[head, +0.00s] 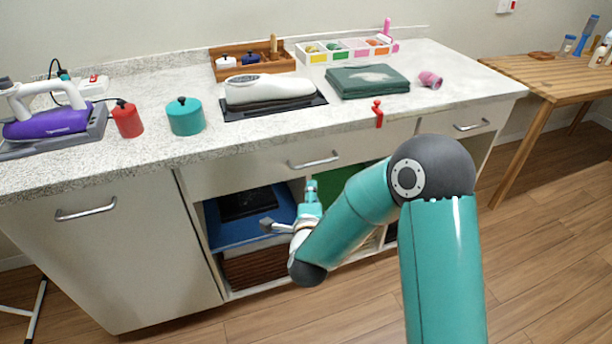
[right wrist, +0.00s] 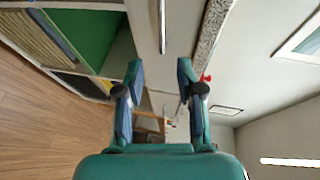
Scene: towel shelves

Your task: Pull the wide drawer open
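The wide drawer (head: 245,172) is under the speckled counter, above open shelves. Its front looks flush with the cabinet. Its silver bar handle (head: 314,161) is left of my right arm, and in the right wrist view the handle (right wrist: 162,27) lies ahead, in line with the gap between the fingers. My right gripper (head: 290,207) is in front of the cabinet, below the handle in the head view. In the right wrist view its fingers (right wrist: 159,70) are spread, with nothing between them, and apart from the handle. My left gripper is not in view.
Open shelves below hold a blue box (head: 230,230) and a green panel (head: 335,183). A red hook-like piece (head: 378,113) is at the counter edge. A narrower drawer (head: 455,122) is to the right, a door (head: 100,255) to the left. Wooden floor in front is clear.

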